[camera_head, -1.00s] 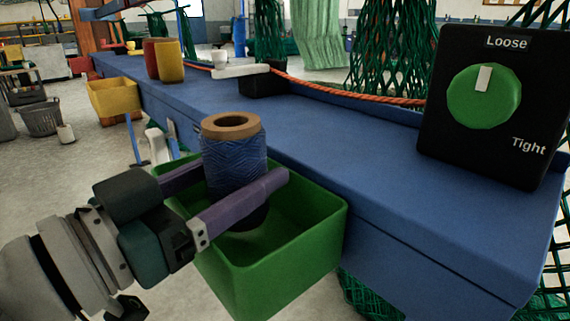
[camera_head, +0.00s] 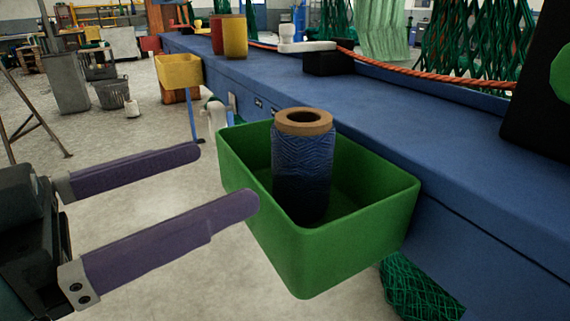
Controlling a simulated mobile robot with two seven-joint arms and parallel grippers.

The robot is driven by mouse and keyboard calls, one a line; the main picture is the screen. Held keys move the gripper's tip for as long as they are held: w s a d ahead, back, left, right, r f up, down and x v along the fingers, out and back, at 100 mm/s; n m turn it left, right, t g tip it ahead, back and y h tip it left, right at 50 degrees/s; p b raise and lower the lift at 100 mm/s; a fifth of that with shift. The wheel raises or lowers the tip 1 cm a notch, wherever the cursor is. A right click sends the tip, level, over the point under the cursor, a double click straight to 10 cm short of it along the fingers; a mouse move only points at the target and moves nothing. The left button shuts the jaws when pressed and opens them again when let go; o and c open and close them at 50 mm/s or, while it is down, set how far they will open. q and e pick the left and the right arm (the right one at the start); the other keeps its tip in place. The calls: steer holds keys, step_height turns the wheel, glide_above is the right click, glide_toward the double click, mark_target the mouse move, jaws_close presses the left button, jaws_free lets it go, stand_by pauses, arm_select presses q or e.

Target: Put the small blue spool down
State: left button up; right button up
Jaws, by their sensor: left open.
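The small blue spool (camera_head: 302,168), blue twine on a brown core, stands upright inside the green bin (camera_head: 350,250). The bin is fixed against the front of the blue bench. My left gripper (camera_head: 228,178) is open and empty, with its two purple fingers pointing right toward the bin. Its fingertips are left of the spool and apart from it, the nearer one close to the bin's left rim. The spool's foot is partly in shade within the bin. My right gripper does not show.
The blue bench (camera_head: 420,130) runs back to the left. A yellow bin (camera_head: 180,72) hangs farther along it. Red (camera_head: 216,35) and yellow (camera_head: 235,37) spools stand on top. An orange rope (camera_head: 430,78) runs along the bench. Green netting (camera_head: 420,290) lies below the green bin.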

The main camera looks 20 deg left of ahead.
arm_select(q)
steer(key=s+d+f+g, duration=0.1)
steer(key=s+d+f+m+g+h, duration=0.1)
steer(key=d+g, duration=0.1)
steer(key=s+d+f+m+g+h, duration=0.1)
steer(key=d, duration=0.1)
steer(key=shift+s+d+f, duration=0.1)
steer(key=shift+d+f, duration=0.15)
steer(key=shift+f, duration=0.15)
steer(key=s+d+f+g+y, duration=0.2)
steer(key=s+f+g, duration=0.1)
steer(key=f+g, duration=0.25)
steer(key=s+a+f+n+g+y, duration=0.2)
steer(key=s+a+f+n+y, duration=0.3)
steer(key=a+y, duration=0.3)
steer(key=shift+a+f+n+g, duration=0.35)
steer(key=shift+a+f, duration=0.25)
steer(key=shift+a, duration=0.15)
